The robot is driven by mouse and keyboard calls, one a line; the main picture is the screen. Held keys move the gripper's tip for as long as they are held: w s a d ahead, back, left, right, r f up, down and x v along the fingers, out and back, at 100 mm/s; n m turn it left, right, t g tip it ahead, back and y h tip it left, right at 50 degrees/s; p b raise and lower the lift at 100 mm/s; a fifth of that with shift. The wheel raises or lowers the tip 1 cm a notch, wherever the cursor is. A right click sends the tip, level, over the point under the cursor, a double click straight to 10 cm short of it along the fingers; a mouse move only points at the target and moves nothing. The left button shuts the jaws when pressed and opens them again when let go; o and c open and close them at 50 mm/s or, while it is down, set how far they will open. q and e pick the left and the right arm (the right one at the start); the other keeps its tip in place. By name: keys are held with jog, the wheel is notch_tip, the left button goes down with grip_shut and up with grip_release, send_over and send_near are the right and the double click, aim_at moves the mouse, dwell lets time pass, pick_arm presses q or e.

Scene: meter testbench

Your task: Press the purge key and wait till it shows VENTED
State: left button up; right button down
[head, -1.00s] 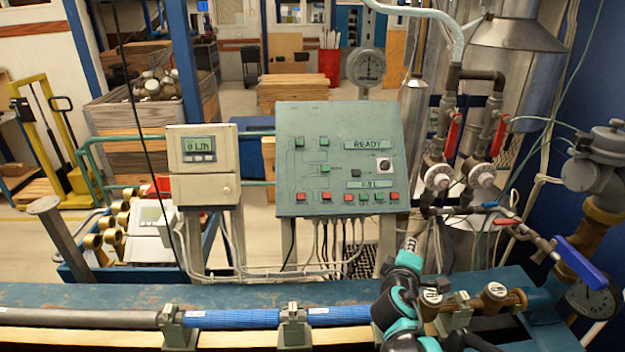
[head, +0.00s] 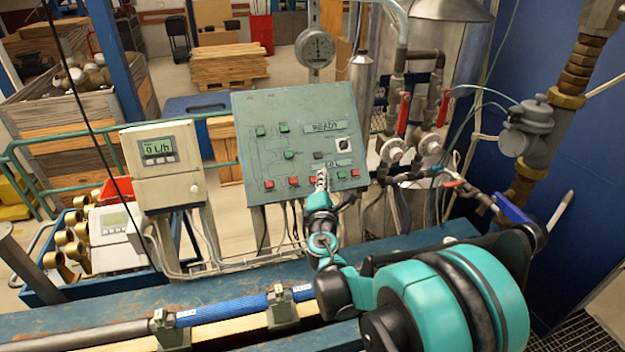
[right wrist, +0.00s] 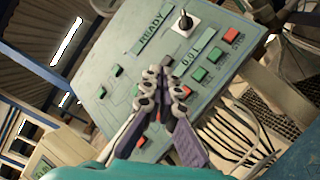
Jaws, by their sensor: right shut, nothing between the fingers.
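The green control panel (head: 262,150) stands behind the bench, with green and red keys and a display (head: 325,127) that reads READY. The display also shows in the right wrist view (right wrist: 151,30). A small dark key (head: 318,155) sits below the display; I cannot read which key is the purge key. My right gripper (head: 322,176) is shut and empty, in front of the panel's lower middle. In the right wrist view its fingertips (right wrist: 166,75) overlap the panel just below the dark key and hide part of the lower key row. I cannot tell whether they touch it. My left gripper is out of view.
A meter box (head: 160,150) reading 0 L/h stands left of the panel. Pipes with red-handled valves (head: 403,112) and a blue lever (head: 512,208) stand to the right.

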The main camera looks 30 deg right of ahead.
aim_at(316, 181)
jog(key=shift+w+d+f+b, duration=0.25)
jog(key=shift+w+f+b, duration=0.6)
jog(key=shift+w+f, duration=0.15)
jog(key=shift+w+d+f+b, duration=0.25)
jog(key=shift+w+f+b, duration=0.7)
jog(key=shift+w, duration=0.2)
jog(key=shift+w+d+f+b, duration=0.25)
jog(key=shift+w+f+b, duration=0.55)
jog(key=shift+w+f, duration=0.2)
jog(key=shift+w, duration=0.1)
jog(key=shift+w+d+f+b, duration=0.1)
jog(key=shift+w+f+b, duration=0.1)
jog(key=shift+w+b, duration=0.1)
jog(key=shift+w+f+b, duration=0.2)
jog(key=shift+f+b, duration=0.05)
jog(key=shift+b, duration=0.1)
jog(key=shift+s+r+p, duration=0.4)
jog(key=shift+s+r, duration=0.15)
jog(key=shift+s, duration=0.05)
